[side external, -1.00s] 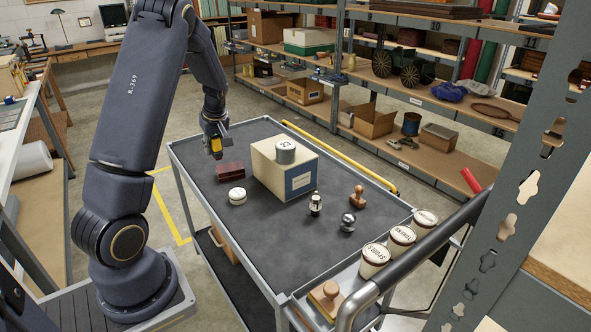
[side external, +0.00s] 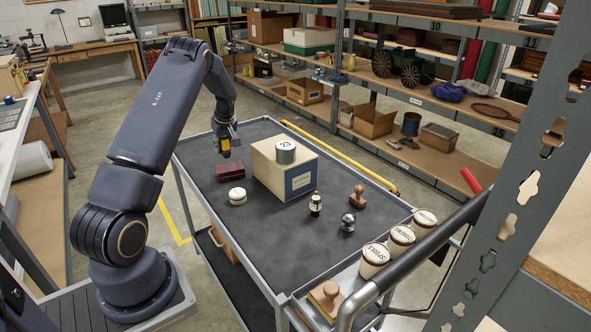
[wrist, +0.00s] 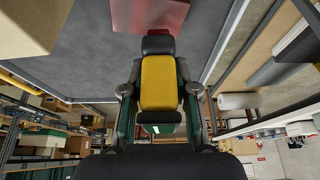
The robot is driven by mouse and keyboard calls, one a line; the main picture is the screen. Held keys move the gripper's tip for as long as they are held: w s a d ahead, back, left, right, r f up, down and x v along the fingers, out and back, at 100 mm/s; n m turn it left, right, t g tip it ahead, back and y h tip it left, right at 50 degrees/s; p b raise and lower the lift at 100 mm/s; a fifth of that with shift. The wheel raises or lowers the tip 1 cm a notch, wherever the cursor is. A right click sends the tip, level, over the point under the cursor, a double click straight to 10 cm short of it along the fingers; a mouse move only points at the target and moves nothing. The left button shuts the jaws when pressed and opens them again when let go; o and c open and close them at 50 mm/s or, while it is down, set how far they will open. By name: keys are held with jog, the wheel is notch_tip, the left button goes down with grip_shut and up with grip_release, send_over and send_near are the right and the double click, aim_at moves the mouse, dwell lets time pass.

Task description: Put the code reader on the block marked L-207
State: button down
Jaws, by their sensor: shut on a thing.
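The code reader (side external: 224,147), yellow with black ends, is held in my gripper (side external: 226,143) above the far left part of the cart top. In the wrist view it shows as a yellow body (wrist: 159,82) between the two fingers of my gripper (wrist: 155,95), which are shut on it. A large cream block (side external: 269,166) with a blue-and-white label stands to its right; the label's writing is too small to read. A dark red block (side external: 231,170) lies below the gripper. It also shows at the top of the wrist view (wrist: 150,14). I cannot make out L-207 anywhere.
A grey cylinder (side external: 285,153) stands on the cream block. A white round item (side external: 237,196), a dark bottle (side external: 316,204), a wooden stamp (side external: 357,195) and a metal ball (side external: 348,222) stand on the cart top (side external: 270,235). Its middle front is clear.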

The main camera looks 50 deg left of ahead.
jog(key=shift+w+a+f, duration=0.3)
jog(key=shift+f, duration=0.25)
jog(key=shift+w+a+f, duration=0.3)
jog(key=shift+f, duration=0.2)
jog(key=shift+w+a+f, duration=0.1)
jog(key=shift+f, duration=1.55)
jog(key=shift+f, duration=0.1)
jog(key=c, duration=0.9)
grip_release()
